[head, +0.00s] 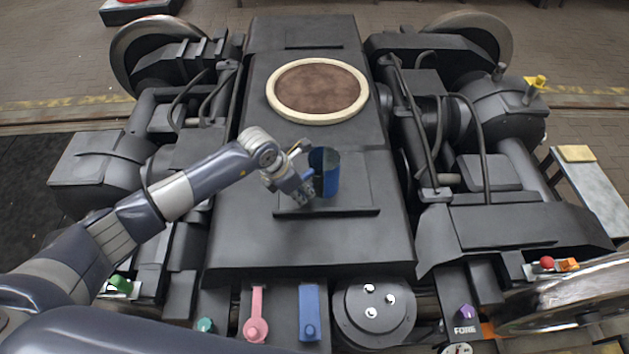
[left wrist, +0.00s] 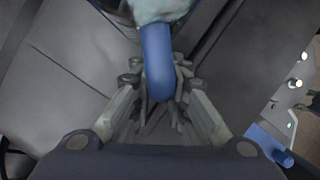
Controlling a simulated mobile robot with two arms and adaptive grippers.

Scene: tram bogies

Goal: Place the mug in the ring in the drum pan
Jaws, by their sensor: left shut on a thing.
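A blue mug (head: 327,170) is upright over the raised plate on the dark bogie's middle deck. My left gripper (head: 304,187) is at its left side, shut on its handle. In the left wrist view the blue handle (left wrist: 157,58) lies between the fingers (left wrist: 159,98), with part of the mug body cut off at the top edge. I cannot tell whether the mug's base touches the plate. A cream ring (head: 275,103) with a brown inside lies farther back on the deck, apart from the mug. No mug is inside it. My right gripper is not in view.
A dark round part with white studs (head: 373,313) is at the front, beside a blue lever (head: 309,312) and a pink lever (head: 256,315). Hoses and raised machinery flank the deck. The deck between mug and ring is clear.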

